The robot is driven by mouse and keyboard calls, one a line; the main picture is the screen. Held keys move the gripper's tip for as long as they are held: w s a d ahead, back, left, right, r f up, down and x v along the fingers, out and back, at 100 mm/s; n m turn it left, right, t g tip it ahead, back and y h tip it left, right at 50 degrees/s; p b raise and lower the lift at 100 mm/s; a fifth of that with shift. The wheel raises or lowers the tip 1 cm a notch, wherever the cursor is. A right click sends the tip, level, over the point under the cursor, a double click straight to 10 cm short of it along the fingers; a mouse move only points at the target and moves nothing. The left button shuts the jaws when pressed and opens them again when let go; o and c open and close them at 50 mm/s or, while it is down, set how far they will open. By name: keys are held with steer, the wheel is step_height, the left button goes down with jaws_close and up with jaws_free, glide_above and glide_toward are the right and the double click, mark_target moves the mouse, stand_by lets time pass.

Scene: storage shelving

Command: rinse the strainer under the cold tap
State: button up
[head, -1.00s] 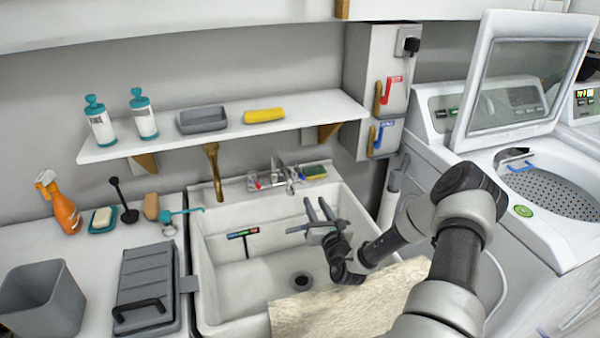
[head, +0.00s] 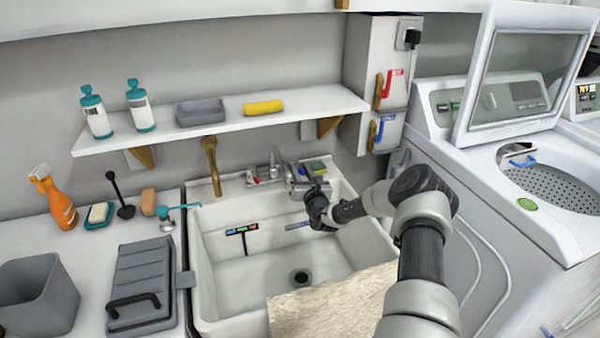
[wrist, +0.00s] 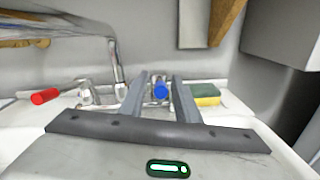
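My gripper (head: 300,174) is at the back of the sink, beside the tap (head: 274,160). In the wrist view my gripper (wrist: 160,88) is open, and the blue cold knob (wrist: 161,92) shows between its two fingers. I cannot tell whether they touch it. The red hot knob (wrist: 44,96) is to the left, and the metal spout (wrist: 117,68) stands between the knobs. A small teal-handled item that looks like the strainer (head: 168,222) lies on the counter left of the sink. The white sink (head: 215,288) has a dark drain (head: 300,278).
A yellow-green sponge (wrist: 206,94) sits right of the blue knob. A brass pipe (head: 212,160) stands behind the sink. The shelf (head: 230,122) hangs above. A squeegee-like tool (head: 242,232) is in the sink, and a beige board (head: 330,305) covers its front right.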

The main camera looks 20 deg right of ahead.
jaws_close()
